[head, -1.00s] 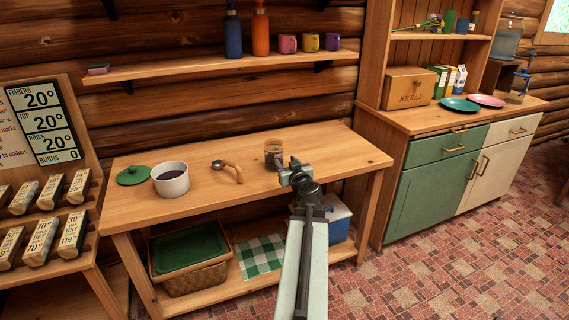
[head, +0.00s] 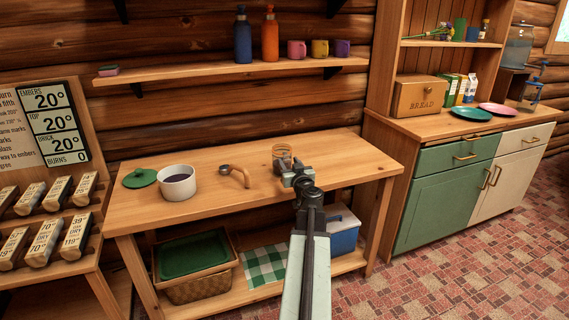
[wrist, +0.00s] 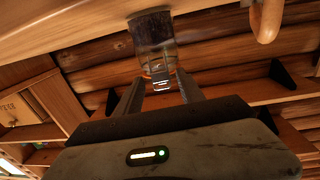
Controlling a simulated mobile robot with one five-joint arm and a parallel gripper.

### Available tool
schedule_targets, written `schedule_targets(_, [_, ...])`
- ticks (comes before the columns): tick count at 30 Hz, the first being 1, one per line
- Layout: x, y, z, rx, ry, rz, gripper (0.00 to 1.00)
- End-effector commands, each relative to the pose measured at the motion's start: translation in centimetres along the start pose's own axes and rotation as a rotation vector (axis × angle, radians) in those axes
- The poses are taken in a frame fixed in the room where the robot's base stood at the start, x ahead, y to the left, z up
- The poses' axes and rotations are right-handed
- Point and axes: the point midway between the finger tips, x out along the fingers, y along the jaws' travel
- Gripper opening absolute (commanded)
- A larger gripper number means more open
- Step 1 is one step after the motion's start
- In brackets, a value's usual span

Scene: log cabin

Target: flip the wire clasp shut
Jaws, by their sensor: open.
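A glass jar (head: 281,151) with dark contents stands on the wooden table (head: 345,165), towards its right half. My gripper (head: 289,167) is just in front of the jar in the head view and hides its lower part. In the wrist view, which is nearly upside down, the jar (wrist: 152,40) is beyond my open, empty fingers (wrist: 160,88). Orange bits and a small grey piece with pale lines show at the jar's mouth, between the fingertips. I cannot tell whether that piece is the wire clasp, or whether the fingers touch the jar.
A curved wooden-handled tool (head: 236,175), a white pot (head: 177,183) and a green lid (head: 139,178) are left of the jar. A shelf (head: 215,73) with bottles and mugs hangs above. The table right of the jar is clear.

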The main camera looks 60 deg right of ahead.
Motion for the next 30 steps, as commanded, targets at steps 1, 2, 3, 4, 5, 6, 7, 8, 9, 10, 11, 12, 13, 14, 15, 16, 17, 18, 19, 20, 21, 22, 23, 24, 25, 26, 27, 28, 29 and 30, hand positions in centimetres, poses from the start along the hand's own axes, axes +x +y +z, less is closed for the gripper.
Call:
schedule_targets(1, [0.1, 0.1, 0.0, 0.0, 0.0, 0.001, 0.45])
schedule_targets(2, [0.1, 0.1, 0.0, 0.0, 0.0, 0.001, 0.45])
schedule_targets(3, [0.0, 0.1, 0.0, 0.0, 0.0, 0.001, 0.45])
schedule_targets(4, [0.0, 0.1, 0.0, 0.0, 0.0, 0.001, 0.45])
schedule_targets(5, [0.0, 0.1, 0.0, 0.0, 0.0, 0.001, 0.45])
schedule_targets(6, [0.0, 0.1, 0.0, 0.0, 0.0, 0.002, 0.45])
schedule_targets(7, [0.0, 0.1, 0.0, 0.0, 0.0, 0.002, 0.37])
schedule_targets(8, [0.0, 0.1, 0.0, 0.0, 0.0, 0.002, 0.29])
schedule_targets(9, [0.0, 0.2, 0.0, 0.0, 0.0, 0.002, 0.18])
schedule_targets(10, [-0.1, 0.2, 0.0, 0.0, 0.0, 0.003, 0.09])
schedule_targets(11, [-0.1, 0.2, 0.0, 0.0, 0.0, 0.003, 0.01])
schedule_targets(12, [-0.1, 0.2, 0.0, 0.0, 0.0, 0.003, 0.0])
schedule_targets(13, [-0.1, 0.2, 0.0, 0.0, 0.0, 0.003, 0.0])
schedule_targets(14, [-0.1, 0.2, 0.0, 0.0, 0.0, 0.003, 0.0])
schedule_targets(15, [-0.1, 0.3, -0.1, 0.0, -0.002, 0.003, 0.0])
schedule_targets(16, [0.0, 0.3, -0.2, 0.0, -0.005, 0.003, 0.0])
schedule_targets(17, [0.0, 0.2, -0.3, 0.0, -0.01, 0.002, 0.0])
schedule_targets(18, [0.1, 0.2, -0.6, 0.0, -0.022, 0.001, 0.0])
schedule_targets(19, [0.1, 0.2, -0.8, -0.002, -0.034, -0.001, 0.0])
schedule_targets(20, [0.2, 0.2, -1.0, -0.002, -0.049, -0.002, 0.0])
schedule_targets(21, [0.3, 0.2, -1.3, -0.003, -0.072, -0.003, 0.0])
schedule_targets(22, [0.4, 0.2, -1.5, -0.003, -0.091, -0.003, 0.0])
schedule_targets(23, [0.5, 0.2, -1.7, -0.003, -0.111, -0.003, 0.0])
schedule_targets(24, [0.6, 0.2, -1.9, -0.002, -0.139, -0.003, 0.0])
schedule_targets(25, [0.7, 0.2, -2.0, -0.002, -0.159, -0.003, 0.0])
schedule_targets(26, [0.8, 0.2, -2.1, -0.002, -0.181, -0.002, 0.0])
schedule_targets(27, [1.0, 0.2, -2.3, -0.002, -0.211, -0.003, 0.0])
schedule_targets(28, [1.1, 0.2, -2.4, -0.002, -0.233, -0.003, 0.0])
schedule_targets(29, [1.2, 0.2, -2.5, -0.002, -0.256, -0.002, 0.0])
schedule_targets(30, [1.3, 0.2, -2.5, -0.002, -0.286, -0.003, 0.0])
